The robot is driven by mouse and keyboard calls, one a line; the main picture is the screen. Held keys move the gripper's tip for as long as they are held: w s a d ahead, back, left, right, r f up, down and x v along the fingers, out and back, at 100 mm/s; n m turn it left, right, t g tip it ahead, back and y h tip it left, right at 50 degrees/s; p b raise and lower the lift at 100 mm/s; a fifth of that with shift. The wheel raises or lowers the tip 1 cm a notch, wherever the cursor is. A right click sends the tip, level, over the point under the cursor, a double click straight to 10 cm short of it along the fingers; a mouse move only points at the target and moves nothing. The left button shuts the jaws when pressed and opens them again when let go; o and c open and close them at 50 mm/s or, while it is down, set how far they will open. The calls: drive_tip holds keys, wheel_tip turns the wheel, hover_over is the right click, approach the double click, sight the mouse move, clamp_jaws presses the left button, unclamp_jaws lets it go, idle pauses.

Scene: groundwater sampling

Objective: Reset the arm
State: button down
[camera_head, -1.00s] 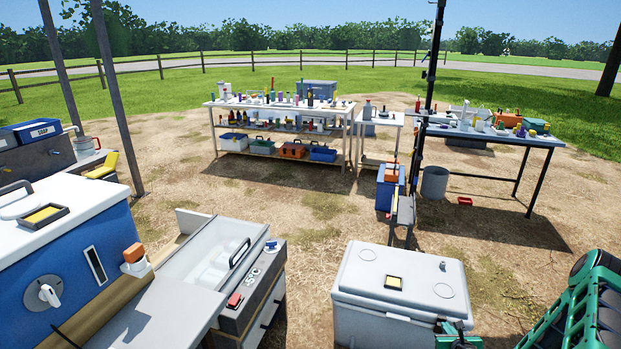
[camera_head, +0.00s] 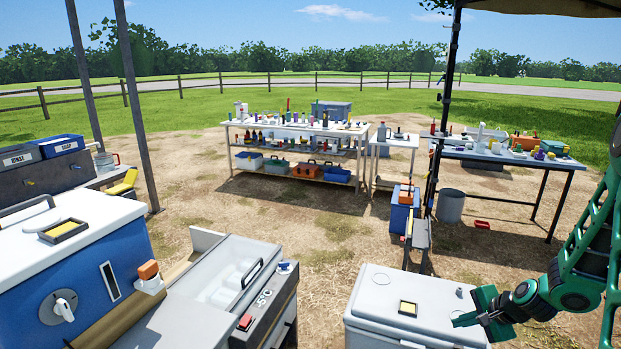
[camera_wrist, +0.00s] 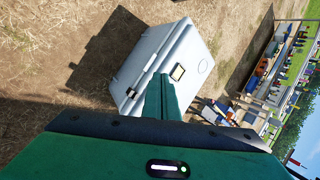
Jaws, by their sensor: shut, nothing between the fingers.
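My green arm comes in from the right edge of the head view. My gripper (camera_head: 468,318) is at its end, above the right part of the white cooler's closed lid (camera_head: 385,290) as seen in the picture. My gripper is shut and holds nothing. In the wrist view the green fingers (camera_wrist: 163,98) stand together in front of the white cooler (camera_wrist: 190,60), which shows beyond them. I cannot tell the gap between my gripper and the lid.
A long shelved table (camera_head: 235,150) with bottles stands behind, and a metal table (camera_head: 550,163) at right. Bare dirt (camera_head: 330,235) lies between.

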drive_tip(key=s+r+n+g+h, duration=0.1)
drive_tip(key=s+r+n+g, duration=0.1)
drive_tip(key=s+r, duration=0.6)
drive_tip(key=s+a+r+n+g, duration=0.1)
drive_tip(key=s+r+n, duration=0.3)
drive_tip(key=s, duration=1)
drive_tip(key=s+r+n+g+h, duration=0.1)
drive_tip(key=s+r+n+g, duration=0.2)
drive_tip(key=s+r, duration=0.8)
drive_tip(key=shift+s+a+r+h, duration=0.2)
drive_tip(key=shift+s+r+h, duration=0.1)
drive_tip(key=shift+s, duration=0.2)
